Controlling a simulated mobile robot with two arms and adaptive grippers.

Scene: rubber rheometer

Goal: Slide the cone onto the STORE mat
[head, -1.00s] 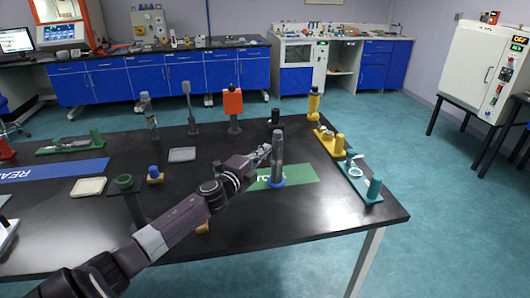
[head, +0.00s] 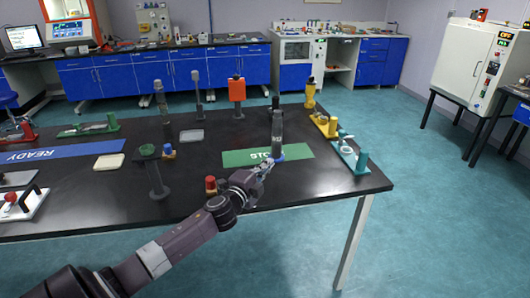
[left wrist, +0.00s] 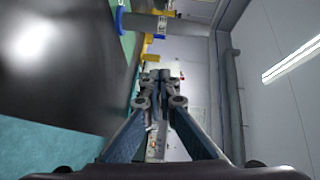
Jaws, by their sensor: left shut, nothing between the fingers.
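The cone, a tall grey piece with a blue base (head: 278,143), stands upright on the green STORE mat (head: 238,158), right of the mat's middle. It covers the end of the mat's lettering. My left gripper (head: 267,166) is shut and empty, low at the front left of the cone's base. In the left wrist view the shut fingers (left wrist: 160,80) show, with the cone (left wrist: 146,23) beside them near the top edge and a gap between. My right gripper is out of view.
A red-topped piece (head: 210,185) stands near my left wrist, and a green-cupped stand (head: 156,175) farther left. Yellow (head: 323,124) and teal (head: 349,158) fixtures stand right of the mat. The table front right of my arm is clear.

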